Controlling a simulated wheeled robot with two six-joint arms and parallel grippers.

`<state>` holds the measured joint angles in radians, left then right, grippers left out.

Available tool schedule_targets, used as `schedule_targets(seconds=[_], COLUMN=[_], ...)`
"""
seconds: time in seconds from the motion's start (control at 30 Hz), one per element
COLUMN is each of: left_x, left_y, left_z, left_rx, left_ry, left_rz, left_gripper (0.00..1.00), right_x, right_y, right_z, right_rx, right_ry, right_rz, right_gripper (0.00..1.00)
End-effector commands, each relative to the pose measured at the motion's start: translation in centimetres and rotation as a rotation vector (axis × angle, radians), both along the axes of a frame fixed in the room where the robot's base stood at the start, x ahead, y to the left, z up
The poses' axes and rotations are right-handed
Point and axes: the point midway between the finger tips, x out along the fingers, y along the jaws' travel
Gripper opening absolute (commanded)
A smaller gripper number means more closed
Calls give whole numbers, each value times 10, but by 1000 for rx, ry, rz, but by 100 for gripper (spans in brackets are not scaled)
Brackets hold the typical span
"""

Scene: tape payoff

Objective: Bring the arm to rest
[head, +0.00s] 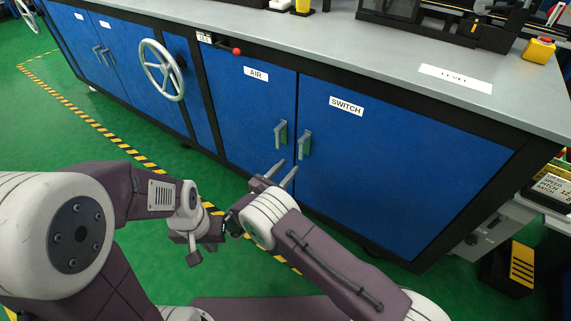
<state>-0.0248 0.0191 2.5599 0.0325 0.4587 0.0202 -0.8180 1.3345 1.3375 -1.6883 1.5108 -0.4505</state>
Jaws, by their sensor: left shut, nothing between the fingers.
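My left arm comes in from the left side. Its gripper (193,257) points down over the green floor, shut and empty. My right arm comes in from the lower right. Its gripper (281,173) points away from me toward the blue cabinet front (395,180), with two fingers apart and nothing seen between them. The right fingertips look close below the cabinet door handles (304,145), but I cannot tell the gap. The two wrists are close together in the picture.
The long blue cabinet with a grey worktop (340,40) runs across the view. A handwheel (162,70) and a red knob (236,51) stick out from its front. A yellow-black floor stripe (115,138) crosses the green floor (60,130). A yellow-striped dark item (522,264) stands at right.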

Motion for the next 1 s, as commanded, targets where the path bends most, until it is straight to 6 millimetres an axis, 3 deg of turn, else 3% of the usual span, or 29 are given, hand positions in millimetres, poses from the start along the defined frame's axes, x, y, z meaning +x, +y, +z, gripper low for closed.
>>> schedule_targets(seconds=[0.23,0.27,0.37,0.4,0.47,0.5,0.57,0.63,0.73,0.83,1.0], left_x=[0,0,0,0,0,0,0,0,0,0,0], left_y=[0,0,0,0,0,0,0,0,0,0,0], left_z=[1,1,4,6,9,10,12,14,16,18,21], left_rx=[0,0,0,0,0,0,0,0,0,0,0], left_ry=[0,0,0,0,0,0,0,0,0,0,0], left_rz=[0,0,0,0,0,0,0,0,0,0,0], left_gripper=[0,0,0,0,0,0,0,0,0,0,0], right_x=[0,0,-14,-30,-67,-96,-139,-181,-221,-245,-266], right_y=[-7,-16,-73,-105,-149,-169,-186,-190,-183,-174,-165], right_z=[1,2,6,7,7,6,7,10,17,27,46], right_rx=[18,38,202,312,520,670,886,1118,1399,1635,1974], right_ry=[10,21,95,129,162,164,135,67,-72,-247,-619], right_rz=[-21,-46,-235,-354,-564,-707,-909,-1114,-1350,-1541,-1790], right_gripper=[36,36,36,36,36,36,36,36,36,36,36])
